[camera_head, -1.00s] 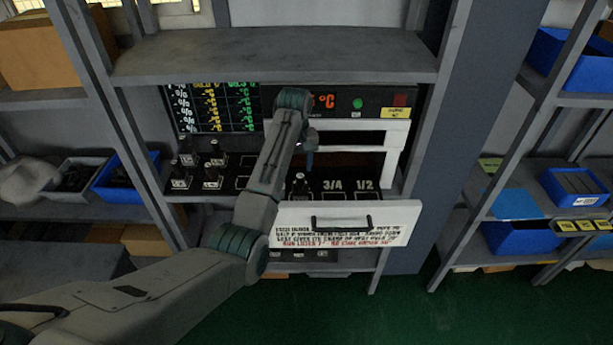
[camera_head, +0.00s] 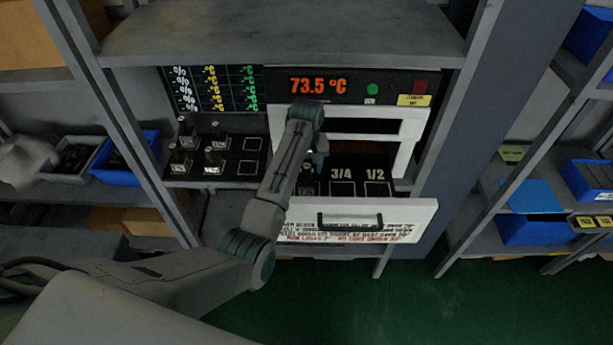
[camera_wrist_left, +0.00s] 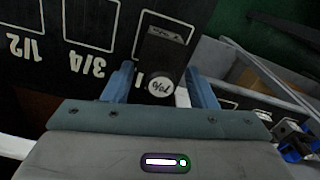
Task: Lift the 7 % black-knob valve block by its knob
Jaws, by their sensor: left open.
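The black-knob valve block (camera_wrist_left: 164,50) stands upright on the black plate of the pulled-out drawer in the left wrist view. Its knob has a white cap (camera_wrist_left: 160,87) that seems to read 7 %, upside down. My left gripper (camera_wrist_left: 160,88) is open, with one blue finger on each side of the knob; whether either touches it I cannot tell. In the head view my left gripper (camera_head: 318,158) points down over the drawer, and the arm hides most of this block. My right gripper is not in view.
Several other black-knob blocks (camera_head: 213,160) stand on the panel to the left. The white drawer front (camera_head: 355,222) with a black handle is in front. Outlined slots marked 3/4 (camera_head: 342,188) and 1/2 (camera_head: 376,188) are empty. A white frame (camera_head: 408,145) stands behind the drawer.

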